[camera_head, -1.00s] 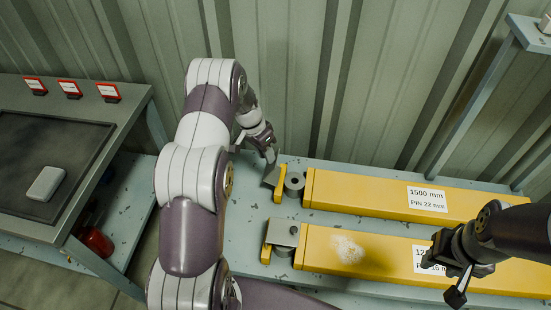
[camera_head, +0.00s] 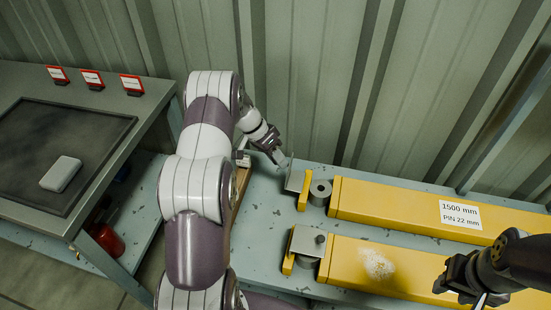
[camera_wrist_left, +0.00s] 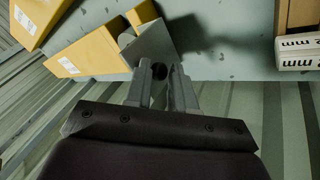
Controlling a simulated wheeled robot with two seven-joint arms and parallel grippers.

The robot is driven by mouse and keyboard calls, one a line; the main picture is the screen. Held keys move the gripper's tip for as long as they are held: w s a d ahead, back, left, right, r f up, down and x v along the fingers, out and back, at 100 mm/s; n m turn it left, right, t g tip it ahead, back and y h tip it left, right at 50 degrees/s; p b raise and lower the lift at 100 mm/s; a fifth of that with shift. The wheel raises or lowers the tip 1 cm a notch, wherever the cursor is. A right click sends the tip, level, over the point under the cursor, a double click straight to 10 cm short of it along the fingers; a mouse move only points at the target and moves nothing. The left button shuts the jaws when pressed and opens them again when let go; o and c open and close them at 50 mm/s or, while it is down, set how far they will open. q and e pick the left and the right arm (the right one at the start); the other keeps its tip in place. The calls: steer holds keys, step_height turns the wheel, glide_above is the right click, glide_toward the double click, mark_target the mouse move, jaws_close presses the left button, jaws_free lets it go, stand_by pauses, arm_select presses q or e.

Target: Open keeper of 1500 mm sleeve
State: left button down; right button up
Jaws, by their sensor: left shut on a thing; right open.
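The 1500 mm sleeve (camera_head: 400,207) is the far yellow box beam, labelled "1500 mm PIN 22 mm". At its left end are a grey roller (camera_head: 320,192), a yellow bracket (camera_head: 304,190) and the grey keeper plate (camera_head: 294,178). The plate stands to the left of the roller, whose top is uncovered. My left gripper (camera_head: 282,158) is at the plate's far edge. In the left wrist view its fingers (camera_wrist_left: 160,78) are shut on the keeper's dark knob, beside the grey plate (camera_wrist_left: 152,42). My right gripper (camera_head: 466,290) is open above the nearer sleeve.
The nearer yellow sleeve (camera_head: 345,262) has its keeper plate (camera_head: 306,241) lying over its roller. The corrugated wall (camera_head: 330,90) is close behind my left gripper. A bench with a dark mat (camera_head: 40,190) and a pale block (camera_head: 64,174) stands at left.

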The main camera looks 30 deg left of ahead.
arm_select(q)
steer(key=shift+s+d+f, duration=0.25)
steer(key=shift+d+f, duration=0.1)
steer(key=shift+f, duration=0.05)
steer(key=c, duration=1)
jaws_free()
steer(key=shift+w+d+f, duration=0.1)
steer(key=shift+w+d, duration=0.05)
steer(key=p+v, duration=0.8)
steer(key=v, duration=0.1)
steer(key=p+v, duration=0.5)
steer(key=shift+w, duration=0.4)
